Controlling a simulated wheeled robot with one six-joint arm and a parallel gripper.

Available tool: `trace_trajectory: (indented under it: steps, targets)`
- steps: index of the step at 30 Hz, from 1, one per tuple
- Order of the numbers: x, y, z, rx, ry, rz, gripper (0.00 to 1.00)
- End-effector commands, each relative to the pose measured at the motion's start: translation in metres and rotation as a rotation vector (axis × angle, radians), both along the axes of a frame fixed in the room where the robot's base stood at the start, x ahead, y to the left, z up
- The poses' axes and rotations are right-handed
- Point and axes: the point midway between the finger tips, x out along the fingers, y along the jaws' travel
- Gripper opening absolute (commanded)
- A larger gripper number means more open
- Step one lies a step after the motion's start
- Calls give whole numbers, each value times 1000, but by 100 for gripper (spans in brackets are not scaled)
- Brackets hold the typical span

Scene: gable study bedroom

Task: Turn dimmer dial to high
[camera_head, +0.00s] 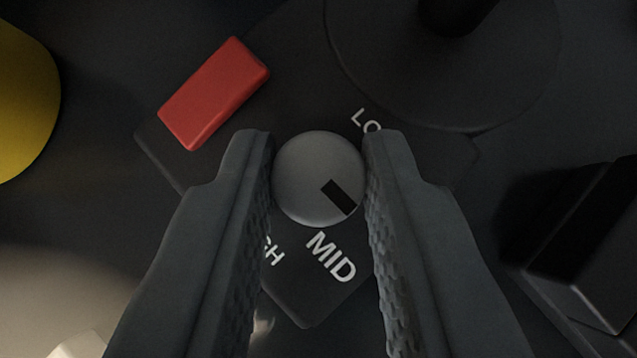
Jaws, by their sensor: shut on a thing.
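The dimmer dial (305,170) is a round grey knob with a black pointer mark, near the middle of the view on a dark base plate (300,300). Its mark points to the lower right, between the MID label (331,256) and the partly covered LOW label (364,121), nearer to MID. The HIGH label (272,252) is partly hidden behind my left finger. My gripper (319,150) is shut on the dial, with one finger on each side of it.
A red block-shaped part (213,93) sits on the plate at upper left. A dark round base (440,85) with a post is at upper right. A yellow object (22,100) is at the left edge, a black box-like object (590,250) at right.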

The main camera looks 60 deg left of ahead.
Motion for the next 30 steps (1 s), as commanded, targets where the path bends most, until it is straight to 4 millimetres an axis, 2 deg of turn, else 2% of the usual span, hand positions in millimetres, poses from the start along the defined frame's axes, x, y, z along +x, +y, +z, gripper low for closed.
trace_trajectory:
  steps: [12,30]
  targets:
    - [-4,3,0,-3,0,-343,0]
    - [-6,5,-2,-7,2,-650,0]
